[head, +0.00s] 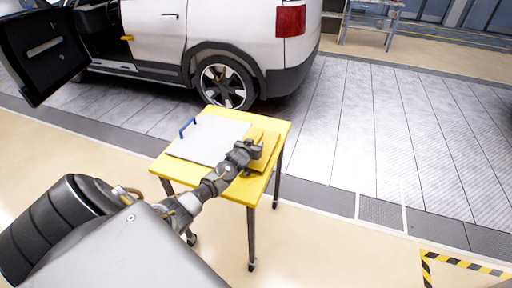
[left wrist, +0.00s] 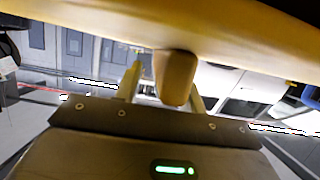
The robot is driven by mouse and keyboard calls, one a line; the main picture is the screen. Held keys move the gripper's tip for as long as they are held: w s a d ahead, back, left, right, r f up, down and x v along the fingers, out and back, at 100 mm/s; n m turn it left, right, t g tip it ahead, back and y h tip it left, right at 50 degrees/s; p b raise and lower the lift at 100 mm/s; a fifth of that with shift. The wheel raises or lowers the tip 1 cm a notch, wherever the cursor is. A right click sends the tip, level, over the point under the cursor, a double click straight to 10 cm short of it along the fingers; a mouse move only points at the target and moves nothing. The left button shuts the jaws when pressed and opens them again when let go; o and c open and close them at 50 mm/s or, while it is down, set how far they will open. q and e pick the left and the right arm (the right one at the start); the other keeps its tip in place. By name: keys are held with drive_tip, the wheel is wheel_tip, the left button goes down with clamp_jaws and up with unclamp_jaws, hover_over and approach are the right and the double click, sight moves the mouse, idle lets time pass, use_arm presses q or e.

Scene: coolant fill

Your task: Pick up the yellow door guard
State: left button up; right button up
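The yellow door guard (head: 266,150) lies on the right part of a yellow-topped table, beside a pale flat panel. My left gripper (head: 247,152) reaches over the table to the guard's near left side. In the left wrist view, the guard's yellow surface (left wrist: 230,25) fills the top. A tan, knob-like handle (left wrist: 175,75) projects from it between the fingers of my left gripper (left wrist: 164,85). The fingers look open, with a gap to the handle on the left; the right finger is close to it, and contact there is unclear. My right gripper is not in view.
The yellow table (head: 225,186) stands on dark legs. The pale panel (head: 205,139) with a blue handle (head: 187,127) lies on its left part. A white car (head: 225,45) with an open door (head: 38,52) stands behind. Floor to the right is clear.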

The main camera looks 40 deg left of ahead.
use_arm(q)
clamp_jaws()
